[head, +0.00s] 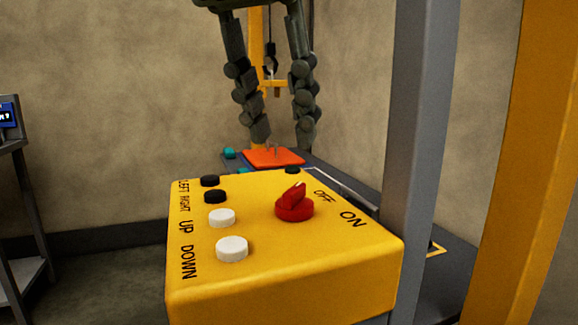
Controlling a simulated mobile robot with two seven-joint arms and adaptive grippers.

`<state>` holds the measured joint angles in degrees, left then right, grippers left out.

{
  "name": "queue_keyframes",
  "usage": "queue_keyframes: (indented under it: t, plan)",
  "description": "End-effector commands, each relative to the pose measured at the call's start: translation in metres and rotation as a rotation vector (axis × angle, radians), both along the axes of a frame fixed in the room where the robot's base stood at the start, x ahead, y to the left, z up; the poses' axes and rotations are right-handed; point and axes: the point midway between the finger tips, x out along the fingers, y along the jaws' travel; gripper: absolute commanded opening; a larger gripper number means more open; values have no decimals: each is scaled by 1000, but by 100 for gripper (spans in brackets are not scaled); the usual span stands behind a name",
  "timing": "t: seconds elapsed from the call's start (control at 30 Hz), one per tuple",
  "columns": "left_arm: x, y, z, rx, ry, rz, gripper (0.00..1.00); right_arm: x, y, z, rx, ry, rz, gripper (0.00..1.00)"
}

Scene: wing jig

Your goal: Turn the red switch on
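The red switch (294,206) is a round knob with a raised handle on top of a yellow control box (285,290). Its handle points to the back and slightly right, nearer the OFF label (324,197) than the ON label (353,219). My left gripper (272,149) hangs beyond the box, over an orange-red pad. Neither arm touches the box or switch.
White buttons (232,249) and black buttons (211,181) sit left of the switch. A grey post (418,130) and a yellow post (535,160) stand close on the right. A table with the orange-red pad (287,158) lies behind the box. A grey stand (15,215) is far left.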

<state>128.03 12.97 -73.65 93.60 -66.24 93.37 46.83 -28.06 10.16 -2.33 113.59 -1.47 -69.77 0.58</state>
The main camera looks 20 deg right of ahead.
Motion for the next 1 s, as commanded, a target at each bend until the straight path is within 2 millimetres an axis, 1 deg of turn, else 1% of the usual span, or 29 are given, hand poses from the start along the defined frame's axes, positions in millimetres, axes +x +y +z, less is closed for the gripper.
queue_keyframes:
  t: [0.3,0.43,0.6,0.83,0.87,1.0]
  plan:
    - [12,-12,-45,3,4,-2,31,-8,2,-5,3,13,3,40]
    - [17,-16,-59,2,3,-1,31,-8,3,-7,6,16,5,40]
    - [20,-19,-69,1,2,-1,31,-10,3,-12,8,25,2,40]
    - [20,-19,-69,1,2,-1,31,-8,4,-12,10,21,1,40]
    - [20,-19,-69,1,2,-1,29,-7,4,-11,10,20,1,40]
    - [20,-19,-69,0,1,-1,11,-6,4,-10,10,16,1,40]
